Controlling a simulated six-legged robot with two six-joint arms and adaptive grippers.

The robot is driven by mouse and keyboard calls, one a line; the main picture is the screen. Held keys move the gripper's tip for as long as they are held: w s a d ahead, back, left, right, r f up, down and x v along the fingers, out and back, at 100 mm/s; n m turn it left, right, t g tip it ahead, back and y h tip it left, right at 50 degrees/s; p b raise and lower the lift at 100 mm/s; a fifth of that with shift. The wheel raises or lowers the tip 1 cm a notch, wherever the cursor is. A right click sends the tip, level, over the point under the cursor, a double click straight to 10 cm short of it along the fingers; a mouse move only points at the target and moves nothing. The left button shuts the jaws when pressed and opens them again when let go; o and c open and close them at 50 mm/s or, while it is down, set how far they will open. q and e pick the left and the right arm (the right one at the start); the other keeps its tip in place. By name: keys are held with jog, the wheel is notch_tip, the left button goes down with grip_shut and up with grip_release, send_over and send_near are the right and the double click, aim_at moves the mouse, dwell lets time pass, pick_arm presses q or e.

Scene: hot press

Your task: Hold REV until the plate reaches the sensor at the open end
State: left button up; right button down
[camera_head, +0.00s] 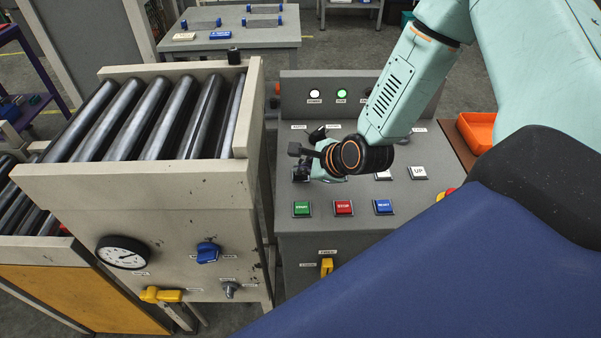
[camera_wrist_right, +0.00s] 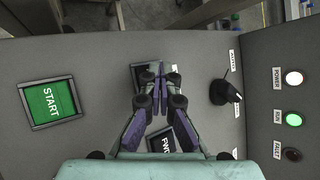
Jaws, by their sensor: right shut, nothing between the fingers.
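My right gripper (camera_head: 301,160) is over the grey control panel (camera_head: 327,240), its fingers shut with nothing between them. In the right wrist view its fingertips (camera_wrist_right: 157,75) lie over a dark-framed button (camera_wrist_right: 138,76). The fingers cover that button's label, and I cannot tell whether it is pressed down. A button marked FWD (camera_wrist_right: 161,142) shows partly beside the fingers. I cannot make out the plate. My left gripper is not in view.
The roller bed (camera_head: 165,118) stands left of the panel. Green START (camera_head: 301,208), red STOP (camera_head: 344,208) and blue RESET (camera_head: 383,207) buttons line the panel's front. A black selector (camera_wrist_right: 224,93) stands near the fingers. The RUN lamp (camera_head: 341,93) glows green.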

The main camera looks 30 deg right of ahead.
aim_at(303, 177)
jog(key=shift+r, duration=0.1)
dwell(0.5)
jog(key=shift+s+r+p, duration=0.1)
jog(key=shift+r+p, duration=0.5)
jog(key=shift+r, duration=0.15)
jog(key=shift+r+p, duration=1.95)
jog(key=shift+r, duration=0.6)
jog(key=shift+f, duration=0.1)
jog(key=shift+s, duration=0.1)
